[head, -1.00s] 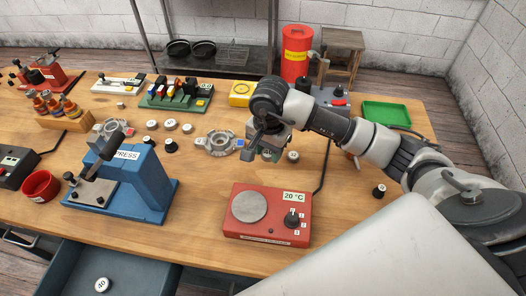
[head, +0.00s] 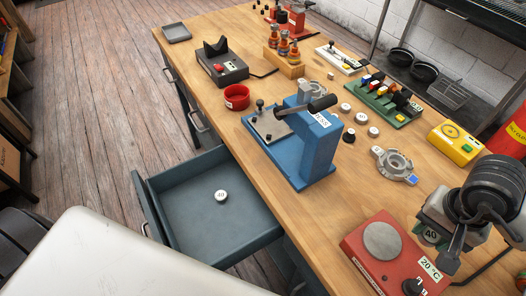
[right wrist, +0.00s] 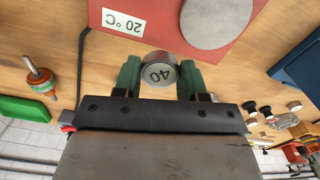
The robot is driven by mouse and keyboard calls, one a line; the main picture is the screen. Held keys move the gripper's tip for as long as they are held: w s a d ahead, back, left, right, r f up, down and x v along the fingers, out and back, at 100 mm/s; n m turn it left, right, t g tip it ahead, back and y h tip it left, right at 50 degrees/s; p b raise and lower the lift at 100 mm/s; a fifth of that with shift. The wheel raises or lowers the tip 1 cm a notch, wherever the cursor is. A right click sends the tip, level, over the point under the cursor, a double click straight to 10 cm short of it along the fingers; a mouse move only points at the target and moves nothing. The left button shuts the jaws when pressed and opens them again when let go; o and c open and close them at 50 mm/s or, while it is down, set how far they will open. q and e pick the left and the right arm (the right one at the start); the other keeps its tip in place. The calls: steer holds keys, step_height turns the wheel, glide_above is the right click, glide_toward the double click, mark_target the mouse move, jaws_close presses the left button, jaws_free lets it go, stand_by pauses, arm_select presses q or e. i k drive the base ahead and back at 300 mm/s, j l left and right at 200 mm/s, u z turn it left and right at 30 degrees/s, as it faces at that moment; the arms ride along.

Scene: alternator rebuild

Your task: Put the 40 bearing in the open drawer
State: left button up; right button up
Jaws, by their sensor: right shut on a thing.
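My right gripper (head: 446,244) is shut on a bearing marked 40 (right wrist: 159,70). In the right wrist view the bearing sits between the two green fingers. In the head view the held bearing (head: 430,235) is at the right, beside the red hot plate and above the bench. The open drawer (head: 180,183) is at the lower left, pulled out from under the bench. Another round part marked 40 (head: 221,196) lies on its floor. My left gripper is not in view.
The blue press (head: 318,155) stands on the bench between the drawer and my gripper. The red hot plate (head: 363,246), reading 20 °C, is at the front. Several bearings lie behind the press, near a metal housing (head: 394,165). Most of the drawer floor is clear.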

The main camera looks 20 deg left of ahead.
mark_target(217, 233)
steer(key=k+j, duration=0.1)
steer(key=j, duration=0.3)
steer(key=k+j, duration=0.1)
steer(key=j, duration=0.7)
steer(key=k+j+z, duration=0.1)
steer(key=j, duration=0.3)
steer(key=k+j, duration=0.15)
steer(key=j, duration=0.25)
